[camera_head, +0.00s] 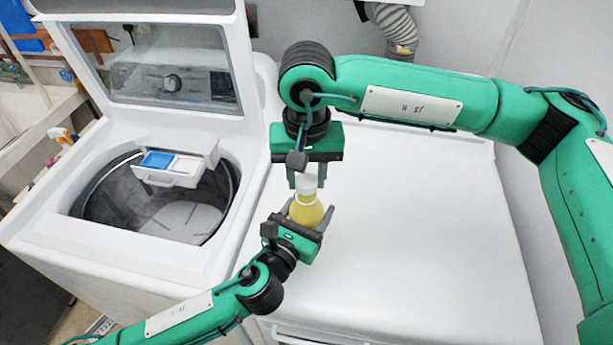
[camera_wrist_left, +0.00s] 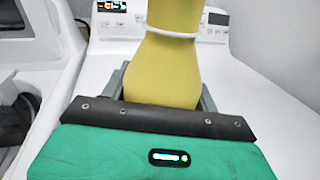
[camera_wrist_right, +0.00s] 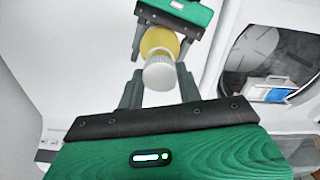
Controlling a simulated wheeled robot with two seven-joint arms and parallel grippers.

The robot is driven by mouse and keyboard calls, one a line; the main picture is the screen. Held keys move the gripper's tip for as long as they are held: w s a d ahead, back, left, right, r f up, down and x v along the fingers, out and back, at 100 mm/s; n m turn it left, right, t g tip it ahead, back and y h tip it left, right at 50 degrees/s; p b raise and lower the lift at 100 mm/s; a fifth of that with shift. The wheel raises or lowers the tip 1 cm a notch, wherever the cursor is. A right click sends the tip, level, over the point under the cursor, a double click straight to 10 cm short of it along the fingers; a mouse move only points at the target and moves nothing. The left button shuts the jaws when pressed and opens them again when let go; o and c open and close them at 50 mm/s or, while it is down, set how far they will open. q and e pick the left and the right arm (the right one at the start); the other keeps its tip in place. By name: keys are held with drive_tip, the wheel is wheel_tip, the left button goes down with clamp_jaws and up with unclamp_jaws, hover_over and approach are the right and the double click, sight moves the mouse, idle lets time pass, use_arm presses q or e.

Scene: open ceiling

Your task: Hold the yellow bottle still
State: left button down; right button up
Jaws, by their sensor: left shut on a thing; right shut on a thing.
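The yellow bottle (camera_head: 306,213) with a white cap (camera_head: 306,184) stands over the white machine top. Its yellow body (camera_wrist_left: 170,65) with a white ring fills the middle of the left wrist view. My left gripper (camera_head: 309,216) is shut on the bottle's body from the lower left. My right gripper (camera_head: 306,178) comes from above and is shut on the white cap. The right wrist view shows the cap (camera_wrist_right: 160,73) between its fingers, with the yellow body and my left gripper (camera_wrist_right: 165,35) beyond. The bottle's base is hidden by my left gripper.
An open top-loading washer (camera_head: 225,225) stands at the left, its lid (camera_head: 238,70) raised. A blue and white dispenser drawer (camera_head: 170,170) shows at its opening. The white machine top (camera_head: 430,230) right of the bottle is clear. A grey hose (camera_head: 393,28) hangs at the back.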

sight(306, 179)
idle(0.3)
drive_tip(key=shift+r, duration=2.05)
use_arm(q)
drive_tip(key=shift+c, duration=1.5)
unclamp_jaws()
use_arm(e)
wheel_tip(306, 179, down, 3)
drive_tip(key=b, duration=0.2)
drive_tip(key=shift+r+b, duration=0.1)
drive_tip(key=shift+b, duration=0.3)
use_arm(q)
drive_tip(key=v, duration=1.2)
